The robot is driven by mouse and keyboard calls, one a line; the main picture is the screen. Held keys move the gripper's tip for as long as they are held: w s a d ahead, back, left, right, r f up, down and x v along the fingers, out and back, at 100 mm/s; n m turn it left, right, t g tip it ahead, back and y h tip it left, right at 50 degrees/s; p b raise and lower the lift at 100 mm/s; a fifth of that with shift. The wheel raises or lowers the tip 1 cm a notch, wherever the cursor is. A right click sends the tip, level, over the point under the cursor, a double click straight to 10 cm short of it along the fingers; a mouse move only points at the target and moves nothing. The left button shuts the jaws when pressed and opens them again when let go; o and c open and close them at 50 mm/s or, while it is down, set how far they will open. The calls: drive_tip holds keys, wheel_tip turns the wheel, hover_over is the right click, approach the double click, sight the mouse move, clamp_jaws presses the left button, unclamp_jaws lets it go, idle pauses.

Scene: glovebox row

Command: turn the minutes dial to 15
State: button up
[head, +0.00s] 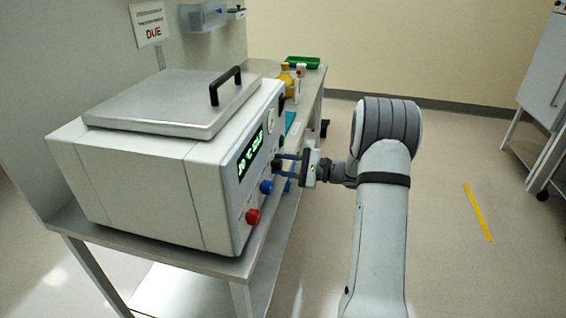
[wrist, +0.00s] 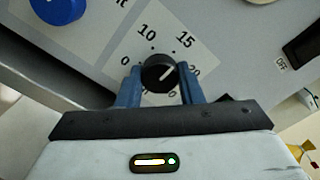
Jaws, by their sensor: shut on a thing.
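The minutes dial (wrist: 159,73) is a small black round knob with a white pointer line, on a pale printed scale in the wrist view. The pointer slants up and right, into the gap between the 15 and the 20 marks. My gripper (wrist: 160,88) has its blue fingers shut on the dial, one on each side. In the head view my gripper (head: 286,167) reaches the front panel of the white bath unit (head: 130,180) from the right. The fingers largely hide the dial there. Part of the scale is hidden behind the gripper.
A blue knob (head: 266,187) and a red knob (head: 253,217) sit nearer on the same panel, below a green-lit display (head: 250,155). A black switch marked OFF (wrist: 304,46) is at right in the wrist view. Bottles (head: 288,80) stand beyond the unit. The floor to the right is open.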

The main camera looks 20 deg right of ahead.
drive_tip(key=shift+f, duration=0.1)
idle(0.3)
drive_tip(key=o, duration=1)
drive_tip(key=shift+c, duration=0.2)
drive_tip(key=v, duration=0.7)
drive_tip(key=shift+s+d, duration=0.2)
drive_tip(key=shift+d, duration=0.15)
